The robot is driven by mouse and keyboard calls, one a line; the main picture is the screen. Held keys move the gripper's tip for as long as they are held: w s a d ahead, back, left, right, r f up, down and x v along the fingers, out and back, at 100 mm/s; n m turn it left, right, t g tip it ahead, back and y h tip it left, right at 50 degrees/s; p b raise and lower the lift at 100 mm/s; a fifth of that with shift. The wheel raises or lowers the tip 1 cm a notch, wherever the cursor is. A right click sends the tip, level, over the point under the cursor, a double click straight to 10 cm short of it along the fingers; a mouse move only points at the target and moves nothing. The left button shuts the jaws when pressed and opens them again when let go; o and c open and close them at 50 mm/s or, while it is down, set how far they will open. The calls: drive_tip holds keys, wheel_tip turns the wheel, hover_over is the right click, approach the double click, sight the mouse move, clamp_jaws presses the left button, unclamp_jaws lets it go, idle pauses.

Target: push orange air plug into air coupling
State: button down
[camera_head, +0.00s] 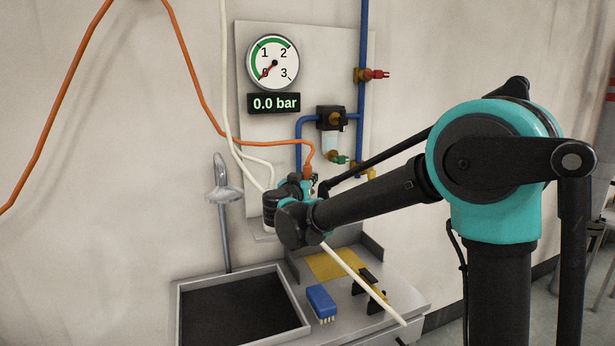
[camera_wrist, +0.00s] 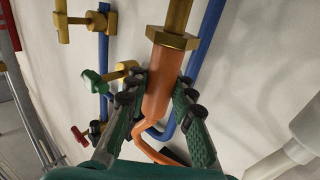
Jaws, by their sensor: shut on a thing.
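My gripper (camera_wrist: 163,86) is shut on the orange air plug (camera_wrist: 161,92), with one green finger on each side of it. The brass air coupling (camera_wrist: 173,39) is in line with the plug in the wrist view. The plug's end meets or overlaps the coupling's hex collar; I cannot tell how deep it sits. In the head view the plug (camera_head: 308,169) shows as a small orange piece at my gripper (camera_head: 303,186), with the orange hose (camera_head: 240,140) running from it. The coupling is not clear in the head view.
The gauge (camera_head: 272,62) and display (camera_head: 274,103) on the wall panel (camera_head: 300,35) show 0.0 bar. Blue pipes (camera_head: 363,40) carry a red valve (camera_head: 377,74) and a green valve (camera_head: 340,159) close to my arm. Below are a bench, a dark tray (camera_head: 180,310) and a blue brush (camera_head: 321,300).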

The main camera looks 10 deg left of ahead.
drive_tip(key=shift+f, duration=3.05)
drive_tip(key=c, duration=1.2)
unclamp_jaws()
drive_tip(key=s, duration=1.2)
drive_tip(key=shift+a, duration=0.45)
